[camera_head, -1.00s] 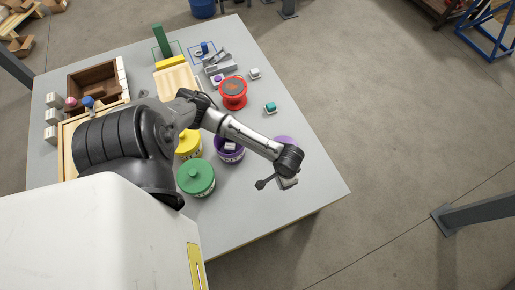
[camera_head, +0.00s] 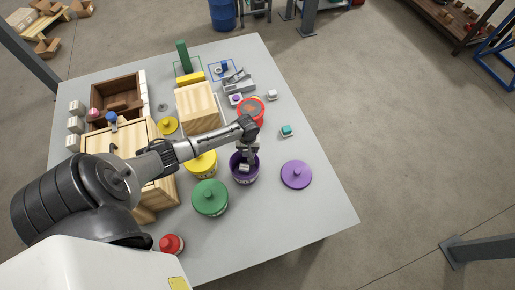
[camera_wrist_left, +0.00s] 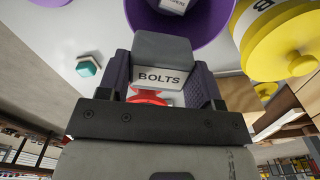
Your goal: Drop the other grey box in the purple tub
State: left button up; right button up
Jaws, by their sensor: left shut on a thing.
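My left gripper (camera_head: 249,152) is over the back part of the purple tub (camera_head: 244,178). It is shut on a grey box (camera_wrist_left: 163,77) labelled BOLTS, which shows between the dark fingers in the left wrist view. The tub is open and its rim also shows in the left wrist view (camera_wrist_left: 208,38). Another grey box (camera_head: 244,167) lies inside the tub, apart from the held one. The purple lid (camera_head: 296,175) lies flat on the table to the right of the tub. My right gripper is not in view.
A green-lidded tub (camera_head: 209,198) and a yellow tub (camera_head: 201,165) stand left of the purple tub. A red round container (camera_head: 250,110) stands behind it. A teal-topped block (camera_head: 287,131) sits to the right. The table's right front is clear.

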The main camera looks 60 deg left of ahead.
aim_at(243, 151)
pick_arm(q)
jog(key=shift+s+a+f+n, duration=0.2)
jog(key=shift+s+a+f, duration=0.1)
jog(key=shift+s, duration=0.25)
jog(key=shift+s+a+f+n, duration=0.2)
jog(key=shift+s+a, duration=0.1)
jog(key=shift+s, duration=0.4)
jog(key=shift+d+f+n+b, duration=0.1)
jog(key=shift+f+n+b, duration=0.2)
jog(key=shift+f+b, duration=0.35)
notch_tip(243, 151, down, 5)
jog(key=b, duration=0.6)
jog(key=shift+r, duration=0.2)
jog(key=o, duration=1.1)
jog(key=shift+r, duration=0.1)
